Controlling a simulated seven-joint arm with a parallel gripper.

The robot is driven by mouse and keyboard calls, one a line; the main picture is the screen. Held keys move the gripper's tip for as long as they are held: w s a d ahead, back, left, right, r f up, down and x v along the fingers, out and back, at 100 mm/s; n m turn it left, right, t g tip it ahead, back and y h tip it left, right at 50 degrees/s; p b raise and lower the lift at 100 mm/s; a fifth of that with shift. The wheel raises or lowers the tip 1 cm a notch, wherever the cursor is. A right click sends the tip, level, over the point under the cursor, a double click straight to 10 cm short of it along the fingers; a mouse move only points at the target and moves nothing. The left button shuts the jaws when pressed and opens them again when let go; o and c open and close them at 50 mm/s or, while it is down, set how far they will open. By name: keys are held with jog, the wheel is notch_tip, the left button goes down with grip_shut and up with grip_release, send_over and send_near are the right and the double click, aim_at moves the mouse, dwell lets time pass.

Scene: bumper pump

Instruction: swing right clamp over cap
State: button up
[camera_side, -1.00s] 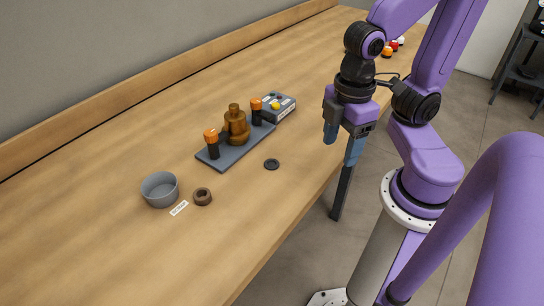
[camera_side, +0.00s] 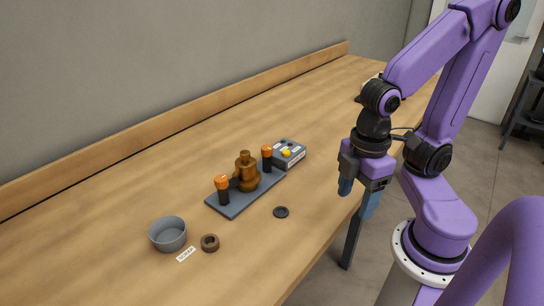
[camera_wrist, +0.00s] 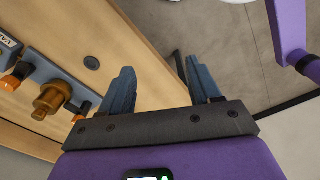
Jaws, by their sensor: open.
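A brown stepped body (camera_side: 246,174), whose top part looks like the cap, stands on a grey base plate (camera_side: 232,208). The right clamp (camera_side: 267,158), a dark post with an orange top, stands beside it near the grey box. The left clamp (camera_side: 222,190) is alike and stands at the plate's other end. No clamp arm is clearly seen over the cap. My gripper (camera_side: 357,197) is open and empty, right of the plate by the table's front edge. The wrist view shows its spread fingers (camera_wrist: 160,68), with the right clamp (camera_wrist: 12,81) at the left edge.
A grey box (camera_side: 288,155) with a yellow button adjoins the plate's far end. A black disc (camera_side: 281,212) lies between plate and gripper. A grey bowl (camera_side: 168,234), a brown ring (camera_side: 210,243) and a white label (camera_side: 186,254) are at front left. Table around the disc is clear.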

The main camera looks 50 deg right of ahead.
jog(key=w+a+r+m, duration=0.15)
jog(key=w+r, duration=0.25)
jog(key=w, duration=0.7)
notch_tip(320, 180, up, 3)
jog(key=m, duration=0.2)
send_over(267, 148)
notch_tip(267, 148, down, 17)
jog(key=shift+w+r, duration=0.1)
jog(key=shift+r, duration=0.1)
jog(key=c, duration=1.1)
